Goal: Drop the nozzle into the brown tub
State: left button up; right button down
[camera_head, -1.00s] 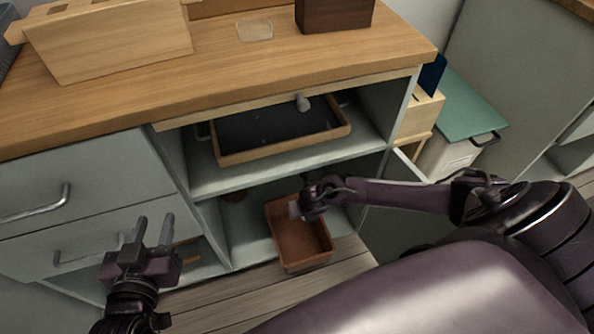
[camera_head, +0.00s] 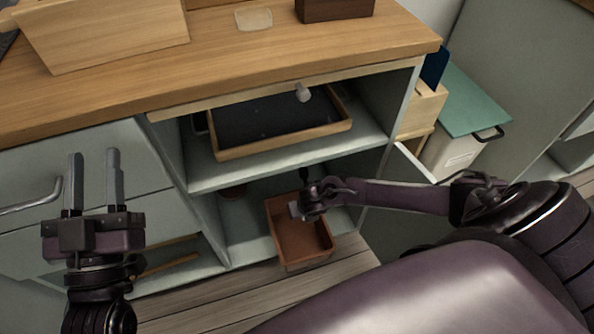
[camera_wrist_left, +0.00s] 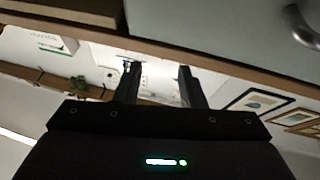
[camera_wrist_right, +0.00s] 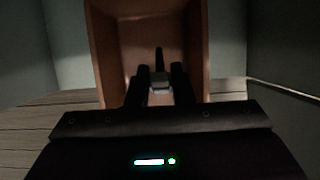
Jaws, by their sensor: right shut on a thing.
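My left gripper (camera_head: 94,155) is open and empty in front of the drawers at the left.
A black-bottomed wooden tray (camera_head: 235,152) lies on the upper shelf, with a small grey knob-like thing (camera_head: 302,92) above its back edge. The wooden counter (camera_head: 220,65) overhangs the shelves. A bin with a green lid (camera_head: 470,105) stands at the right.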

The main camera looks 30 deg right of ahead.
pick_arm(q)
jog(key=shift+s+a+r+t+h+b, duration=0.15)
jog(key=shift+s+r+t, duration=0.25)
jog(key=shift+r, duration=0.45)
jog(key=shift+s+a+r+t+h+b, duration=0.1)
jog(key=shift+s+a+r+t+h, duration=0.2)
jog(key=shift+r+t, duration=0.4)
jog(key=shift+s+a+r+t+h+b, duration=0.15)
jog(key=shift+s+r+t, duration=0.2)
jog(key=shift+r, duration=0.65)
pick_arm(e)
jog(key=shift+f, duration=0.4)
jog(key=c, duration=1.2)
grip_release()
pick_arm(q)
jog(key=shift+d+f, duration=0.1)
pick_arm(e)
jog(key=shift+r, duration=0.1)
